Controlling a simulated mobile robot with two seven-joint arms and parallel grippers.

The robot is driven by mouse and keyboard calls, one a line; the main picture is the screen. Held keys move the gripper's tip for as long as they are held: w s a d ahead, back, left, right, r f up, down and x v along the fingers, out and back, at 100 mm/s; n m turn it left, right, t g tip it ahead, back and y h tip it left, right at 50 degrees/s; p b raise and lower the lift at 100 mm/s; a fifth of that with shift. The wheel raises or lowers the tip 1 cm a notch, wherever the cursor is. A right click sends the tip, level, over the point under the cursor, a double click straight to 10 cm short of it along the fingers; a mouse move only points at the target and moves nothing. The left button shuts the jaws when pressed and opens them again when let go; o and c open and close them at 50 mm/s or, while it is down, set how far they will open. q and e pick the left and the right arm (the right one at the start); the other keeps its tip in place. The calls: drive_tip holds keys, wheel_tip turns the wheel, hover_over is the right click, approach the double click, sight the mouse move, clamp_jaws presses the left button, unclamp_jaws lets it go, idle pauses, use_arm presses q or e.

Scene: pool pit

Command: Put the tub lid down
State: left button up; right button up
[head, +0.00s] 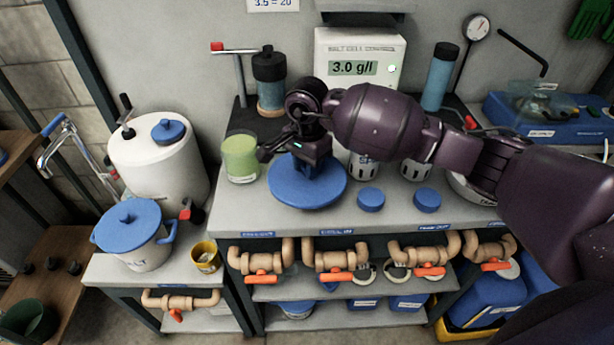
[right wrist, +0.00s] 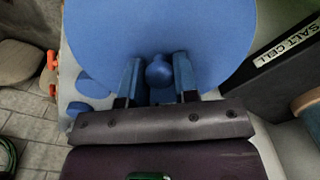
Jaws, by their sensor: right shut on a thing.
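The tub lid is a wide round blue disc (head: 318,197) with a ball knob, over the grey bench top in the middle of the head view. It also fills the upper part of the right wrist view (right wrist: 155,28). My right gripper (head: 302,160) comes down onto it from above. In the right wrist view its two fingers (right wrist: 158,78) stand on either side of the blue knob, shut on it. The lid looks level and close to the bench top; I cannot tell whether it touches. My left gripper is not in view.
A green-filled glass (head: 240,157) stands just left of the lid. Two small blue caps (head: 371,199) (head: 427,200) lie to its right. A lidded white salt bucket (head: 145,250) is at the left.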

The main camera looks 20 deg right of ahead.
drive_tip(key=shift+f, duration=1.85)
drive_tip(key=shift+f, duration=0.15)
drive_tip(key=o, duration=0.9)
wheel_tip(320, 180, up, 12)
drive_tip(key=shift+r, duration=0.2)
